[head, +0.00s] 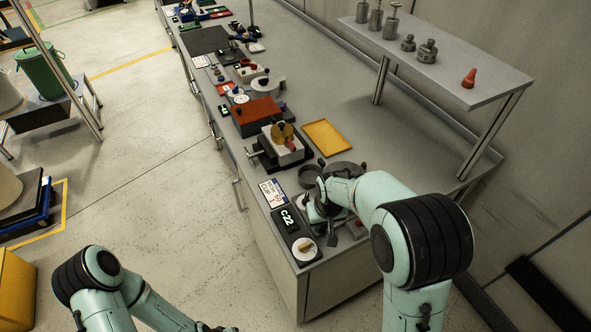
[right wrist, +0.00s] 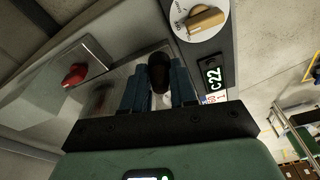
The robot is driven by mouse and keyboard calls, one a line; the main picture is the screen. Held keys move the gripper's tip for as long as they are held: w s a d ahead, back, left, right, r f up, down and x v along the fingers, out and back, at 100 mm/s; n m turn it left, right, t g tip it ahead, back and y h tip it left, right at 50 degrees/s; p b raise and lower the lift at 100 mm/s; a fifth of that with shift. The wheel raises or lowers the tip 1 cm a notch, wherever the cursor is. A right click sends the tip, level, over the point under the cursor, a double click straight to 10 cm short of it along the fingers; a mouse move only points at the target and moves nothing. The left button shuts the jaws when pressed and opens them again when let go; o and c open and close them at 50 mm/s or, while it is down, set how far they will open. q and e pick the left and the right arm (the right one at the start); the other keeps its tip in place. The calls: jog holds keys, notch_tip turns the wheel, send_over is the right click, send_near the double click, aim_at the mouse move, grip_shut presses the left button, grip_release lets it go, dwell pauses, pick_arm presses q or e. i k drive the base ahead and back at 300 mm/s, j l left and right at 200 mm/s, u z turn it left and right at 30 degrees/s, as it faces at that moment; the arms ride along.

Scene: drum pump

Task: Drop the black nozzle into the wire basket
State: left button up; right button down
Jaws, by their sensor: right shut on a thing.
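My right gripper (head: 316,210) is low over the near end of the long bench, beside the C22 panel. In the right wrist view its two blue fingers (right wrist: 160,92) are shut on a dark rounded piece, which looks like the black nozzle (right wrist: 159,68). I cannot make out a wire basket in either view.
The C22 panel (head: 287,218) has a round dial (head: 304,248), also in the right wrist view (right wrist: 203,18). A yellow tray (head: 327,138), an orange-topped box (head: 256,112) and a raised shelf (head: 440,70) with metal weights and a red cone (head: 469,78) stand farther along. The bench right of the tray is clear.

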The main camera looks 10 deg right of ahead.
aim_at(315, 179)
jog(key=i+j, duration=0.25)
jog(key=j, duration=0.2)
jog(key=i+j, duration=0.25)
jog(key=j, duration=0.15)
jog(key=i+j, duration=0.25)
jog(key=j, duration=0.2)
jog(key=i+j, duration=0.25)
jog(key=j, duration=0.2)
jog(key=i+j+z, duration=0.1)
jog(key=j+z, duration=0.15)
jog(key=z, duration=0.2)
jog(key=j+z, duration=0.25)
jog(key=z, duration=0.15)
jog(key=i+l+z, duration=0.1)
jog(key=i+z, duration=0.5)
